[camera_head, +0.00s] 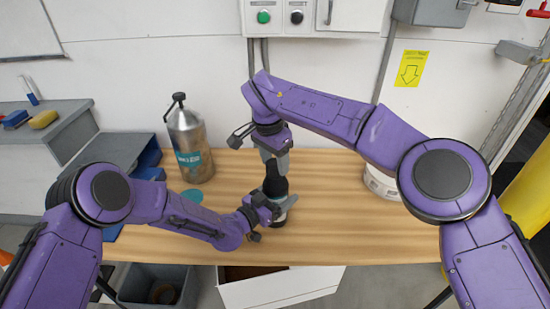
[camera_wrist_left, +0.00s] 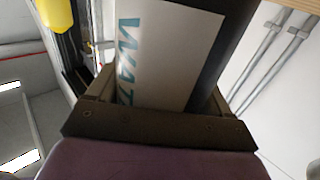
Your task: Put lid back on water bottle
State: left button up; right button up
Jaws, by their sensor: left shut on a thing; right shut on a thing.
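A dark water bottle (camera_head: 275,187) stands upright near the middle of the wooden table. My left gripper (camera_head: 277,208) is shut on its lower body from the left. In the left wrist view the bottle's pale label (camera_wrist_left: 165,50), with teal letters, fills the space between the fingers. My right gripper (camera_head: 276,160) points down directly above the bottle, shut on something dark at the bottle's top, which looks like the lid. The fingers hide most of it, and I cannot tell whether it touches the bottle's neck.
A large silver flask (camera_head: 190,146) with a teal label stands at the back left. A teal disc (camera_head: 192,195) lies in front of it. A white container (camera_head: 379,184) sits behind my right arm. The table (camera_head: 335,225) is clear at front right.

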pick_arm(q)
grip_shut()
pick_arm(e)
jog(key=m, duration=0.6)
jog(key=shift+w+a+f+g+h, duration=0.1)
jog(key=shift+w+g+h, duration=0.05)
jog(key=shift+g+h, duration=0.2)
jog(key=m, duration=0.4)
jog(key=shift+g, duration=0.35)
jog(key=o, duration=1.1)
jog(key=shift+c, duration=0.5)
jog(key=shift+n+y, duration=0.5)
jog(key=shift+y, duration=0.45)
jog(key=r, duration=0.7)
jog(key=shift+d+r, duration=0.15)
jog(key=shift+d, duration=0.1)
